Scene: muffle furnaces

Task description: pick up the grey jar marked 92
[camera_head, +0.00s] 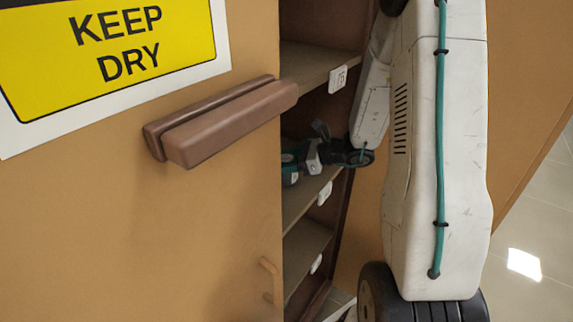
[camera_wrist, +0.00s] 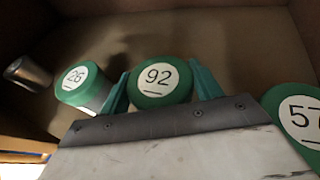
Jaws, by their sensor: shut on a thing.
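The jar marked 92 (camera_wrist: 160,97) shows in the wrist view as a round green lid with a white label, between my two teal fingers. Its body is hidden below the lid, so I cannot see its grey. My gripper (camera_wrist: 161,74) is shut on it, one finger at each side. In the head view my gripper (camera_head: 296,166) reaches into the cabinet at a middle shelf (camera_head: 311,190), mostly hidden behind the door. I cannot tell whether the jar touches the shelf.
A jar marked 26 (camera_wrist: 82,80) stands close left of my left finger. A jar with a partly cut-off label starting 5 (camera_wrist: 297,112) is at the right. A small metal cylinder (camera_wrist: 28,74) is at far left. The cabinet door (camera_head: 140,230), marked KEEP DRY, stands open at left.

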